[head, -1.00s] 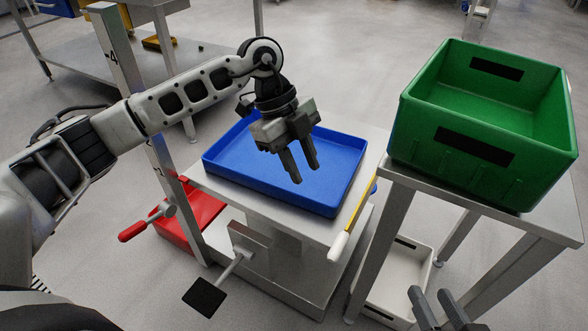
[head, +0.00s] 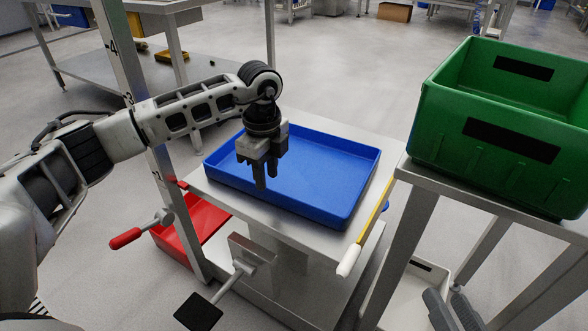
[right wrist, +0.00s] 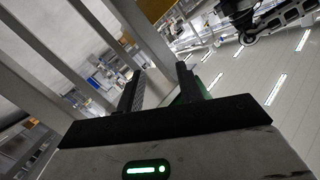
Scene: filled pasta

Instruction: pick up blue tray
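The blue tray (head: 325,165) lies flat on a small grey lift table, and its inside looks empty. Whether the fingertips touch the rim is unclear. My right gripper (head: 448,312) is at the bottom right of the head view, away from the tray. In the right wrist view its fingers (right wrist: 160,85) are apart and empty.
A green crate (head: 500,145) stands on a taller table at the right. The lift table has a yellow bar with a white end (head: 350,258) at its right and a red-handled lever (head: 128,238) at its left. A red bin (head: 190,230) and a white bin (head: 415,290) sit low.

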